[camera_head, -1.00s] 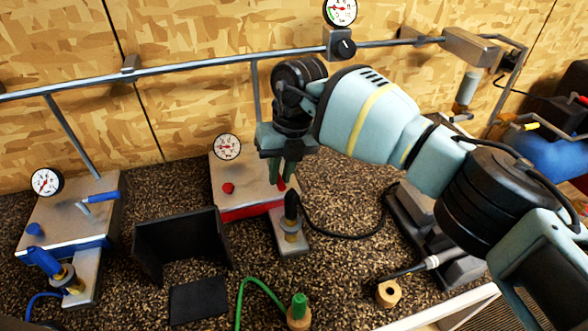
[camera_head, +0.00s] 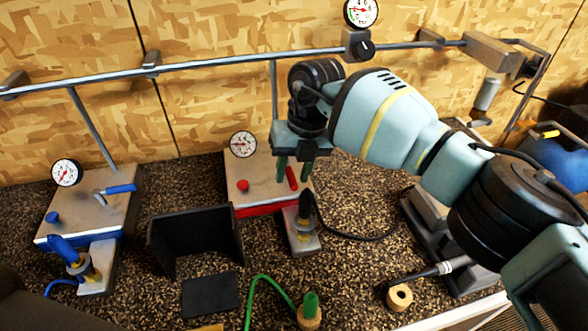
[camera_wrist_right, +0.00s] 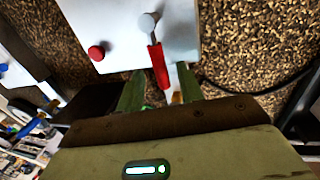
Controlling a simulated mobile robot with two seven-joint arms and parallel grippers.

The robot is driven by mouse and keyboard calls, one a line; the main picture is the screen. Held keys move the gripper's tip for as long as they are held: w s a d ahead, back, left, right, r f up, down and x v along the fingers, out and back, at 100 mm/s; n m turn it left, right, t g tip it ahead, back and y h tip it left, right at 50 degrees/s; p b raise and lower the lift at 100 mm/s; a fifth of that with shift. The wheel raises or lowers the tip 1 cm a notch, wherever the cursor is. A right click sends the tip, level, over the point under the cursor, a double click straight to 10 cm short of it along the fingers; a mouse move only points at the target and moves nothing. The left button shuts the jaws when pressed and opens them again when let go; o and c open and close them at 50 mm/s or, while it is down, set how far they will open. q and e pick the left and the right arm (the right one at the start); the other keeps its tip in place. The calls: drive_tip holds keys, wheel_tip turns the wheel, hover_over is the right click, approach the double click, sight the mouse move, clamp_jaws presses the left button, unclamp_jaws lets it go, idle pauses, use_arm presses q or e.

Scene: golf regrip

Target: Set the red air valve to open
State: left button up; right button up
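The red air valve's lever (camera_head: 292,178) is on the red-trimmed metal block (camera_head: 262,168), below the wall pipe. Its red handle points toward the front of the block, away from the pipe. In the right wrist view the red handle (camera_wrist_right: 158,66) runs from a silver pivot (camera_wrist_right: 149,22) toward my gripper. My right gripper (camera_head: 294,180) is over the block's right side, fingers apart, one on each side of the handle. In the right wrist view the fingers (camera_wrist_right: 160,90) are open around the handle's end, with visible gaps. My left gripper is not in view.
A red button (camera_head: 243,186) and gauge (camera_head: 243,144) are left of the lever. A blue-handled valve block (camera_head: 105,195) stands at left. A black open box (camera_head: 195,236) stands between the blocks. A black-gripped fitting (camera_head: 304,222) is close in front of my right gripper.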

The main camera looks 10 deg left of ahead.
wheel_tip(320, 180, up, 8)
drive_tip(key=d, duration=0.1)
drive_tip(key=shift+w+d+f, duration=0.2)
drive_tip(key=shift+w, duration=0.15)
idle(0.6)
